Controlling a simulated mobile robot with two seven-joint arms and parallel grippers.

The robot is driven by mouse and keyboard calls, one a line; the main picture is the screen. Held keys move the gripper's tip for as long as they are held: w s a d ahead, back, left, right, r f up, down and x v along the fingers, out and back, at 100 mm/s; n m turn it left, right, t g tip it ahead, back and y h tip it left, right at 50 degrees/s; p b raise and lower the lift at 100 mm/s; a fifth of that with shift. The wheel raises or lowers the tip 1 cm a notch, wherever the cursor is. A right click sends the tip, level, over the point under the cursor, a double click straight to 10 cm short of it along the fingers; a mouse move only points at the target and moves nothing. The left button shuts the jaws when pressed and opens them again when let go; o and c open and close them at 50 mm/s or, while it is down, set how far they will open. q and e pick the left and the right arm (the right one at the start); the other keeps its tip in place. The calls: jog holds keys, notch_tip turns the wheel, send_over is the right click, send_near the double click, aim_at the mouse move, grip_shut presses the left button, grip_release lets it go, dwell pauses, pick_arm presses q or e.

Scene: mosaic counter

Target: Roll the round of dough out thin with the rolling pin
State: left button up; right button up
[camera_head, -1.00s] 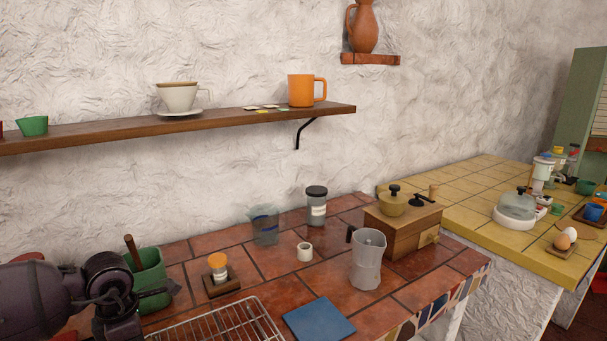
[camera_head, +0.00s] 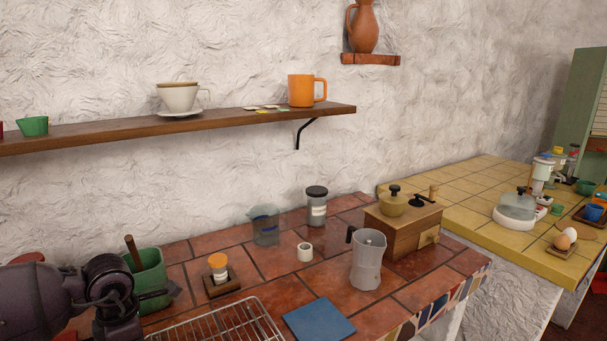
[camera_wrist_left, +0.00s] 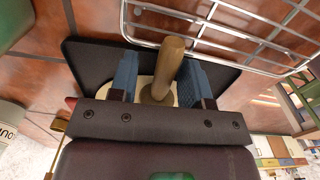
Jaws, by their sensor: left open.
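In the left wrist view, the wooden rolling pin (camera_wrist_left: 164,66) shows end-on between the blue fingers of my left gripper (camera_wrist_left: 159,78). The gripper is open, with a gap between each finger and the pin. A pale patch, apparently the round of dough (camera_wrist_left: 144,90), shows under the pin on a dark board (camera_wrist_left: 95,60). The gripper body hides most of the dough and the near part of the pin. My right gripper is not in view.
A wire rack (camera_head: 220,322) lies beside the board and also shows in the wrist view (camera_wrist_left: 220,30). A green container (camera_head: 150,270) stands by my left arm. A blue mat (camera_head: 319,320), moka pot (camera_head: 368,262) and grinder (camera_head: 403,230) stand further right.

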pick_arm(q)
jog(key=shift+s+d+f, duration=0.1)
jog(key=shift+s+f, duration=0.05)
jog(key=shift+r+p, duration=0.55)
jog(key=shift+r, duration=0.6)
jog(key=shift+r+p, duration=1.15)
jog(key=shift+r, duration=1.4)
